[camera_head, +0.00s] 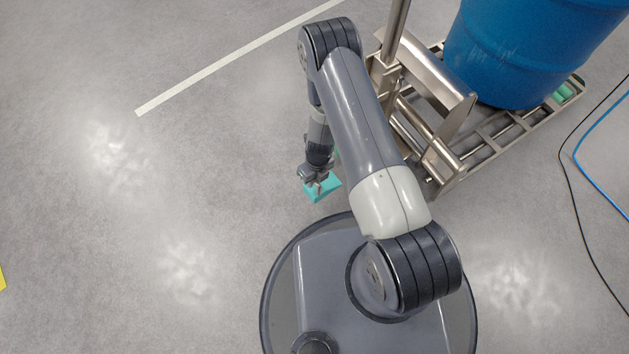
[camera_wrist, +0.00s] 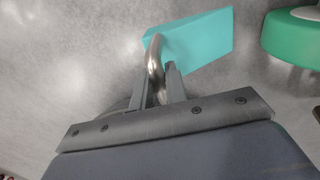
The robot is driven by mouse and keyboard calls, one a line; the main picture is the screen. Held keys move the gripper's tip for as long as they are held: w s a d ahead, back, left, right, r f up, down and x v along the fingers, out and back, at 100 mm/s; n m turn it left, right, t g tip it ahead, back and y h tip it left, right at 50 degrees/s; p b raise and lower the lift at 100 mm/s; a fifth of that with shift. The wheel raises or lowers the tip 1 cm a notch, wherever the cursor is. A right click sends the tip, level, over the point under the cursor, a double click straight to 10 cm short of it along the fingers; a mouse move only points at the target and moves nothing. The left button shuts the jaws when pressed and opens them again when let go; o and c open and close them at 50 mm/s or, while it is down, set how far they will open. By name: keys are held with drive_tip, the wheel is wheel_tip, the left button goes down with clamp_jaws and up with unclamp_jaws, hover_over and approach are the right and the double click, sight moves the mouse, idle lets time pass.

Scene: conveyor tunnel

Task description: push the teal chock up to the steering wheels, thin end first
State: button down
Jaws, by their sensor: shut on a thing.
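The teal chock (camera_wrist: 195,40) is a wedge with a curved metal handle (camera_wrist: 154,58) on it. My gripper (camera_wrist: 160,82) is shut on this handle in the wrist view. In the head view the chock (camera_head: 323,190) is on or just above the floor, left of the pallet truck, partly under my gripper (camera_head: 317,177). A green wheel with a pale hub (camera_wrist: 292,35) stands right of the chock in the wrist view, with a gap between them. In the head view my arm mostly hides this wheel. I cannot tell which end of the chock is thin.
The metal pallet truck (camera_head: 440,165) carries a blue barrel (camera_head: 525,50). A green roller (camera_head: 565,92) shows at its far end. Black and blue cables (camera_head: 590,175) lie at the right.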

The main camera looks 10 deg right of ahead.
sight(328, 183)
drive_tip(key=shift+s+d+f+m, duration=0.1)
drive_tip(key=shift+s+f+m, duration=0.25)
drive_tip(key=shift+f+m, duration=0.2)
wheel_tip(328, 183, down, 6)
drive_tip(key=b, duration=0.5)
drive_tip(key=shift+f, duration=0.15)
drive_tip(key=shift+w+d, duration=0.1)
drive_tip(key=shift+d, duration=0.1)
drive_tip(key=shift+w+d, duration=0.4)
drive_tip(key=shift+d, duration=0.35)
drive_tip(key=shift+w+d, duration=0.35)
drive_tip(key=shift+d, duration=0.4)
drive_tip(key=shift+w+d, duration=0.4)
drive_tip(key=shift+d, duration=0.35)
drive_tip(key=shift+f, duration=0.25)
drive_tip(key=c, duration=1.4)
unclamp_jaws()
drive_tip(key=shift+o, duration=0.3)
